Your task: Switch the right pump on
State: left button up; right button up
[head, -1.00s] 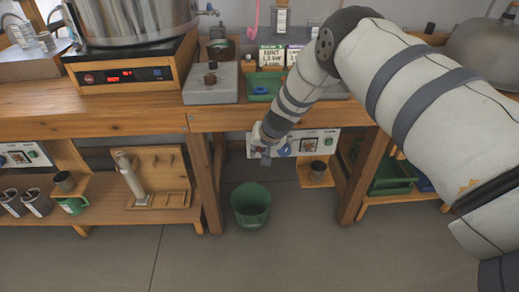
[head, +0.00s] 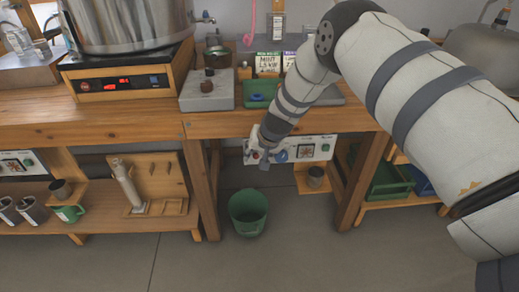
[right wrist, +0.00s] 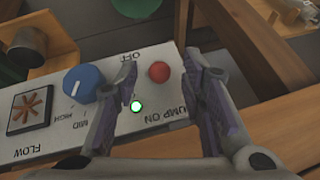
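The right pump's white panel (head: 323,149) sits under the bench in the head view. A blue knob (right wrist: 83,84) and a flow window with an orange wheel (right wrist: 29,109) are further left. My right gripper (right wrist: 163,67) is open and empty, its fingers spread over the button end. In the head view the gripper (head: 258,157) covers that end. I cannot tell whether it touches.
A green bucket (head: 248,212) stands on the floor below the panel. A small wooden shelf with a metal cup (head: 316,176) is right of it. The bench edge (head: 270,123) runs above the panel and a wooden leg (head: 361,185) stands to the right. Another panel (head: 18,162) is far left.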

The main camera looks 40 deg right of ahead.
jog(key=d+v, duration=0.1)
jog(key=v, duration=0.9)
jog(key=shift+a+r, duration=0.3)
jog(key=shift+a, duration=0.25)
jog(key=shift+s, duration=0.1)
jog(key=s+a+f+n+g+p, duration=0.2)
jog(key=s+a+f+g, duration=0.1)
jog(key=s+f, duration=0.65)
pick_arm(q)
jog(key=w+r+t+p, duration=0.2)
jog(key=w+r+p, duration=0.2)
jog(key=w+r, duration=0.3)
jog(key=shift+r+t+p, duration=0.35)
jog(key=shift+t, duration=0.05)
pick_arm(e)
jog(key=s+a+n+g, duration=0.2)
jog(key=s+a, duration=0.1)
jog(key=s, duration=0.9)
jog(key=s+a+n+g, duration=0.1)
jog(key=s+a, duration=0.3)
jog(key=s, duration=0.9)
jog(key=s+a+f+n+g+y, duration=0.1)
jog(key=s+a+n+g, duration=0.1)
jog(key=s, duration=1.1)
jog(key=shift+a+n+g, duration=0.3)
jog(key=shift+a, duration=0.5)
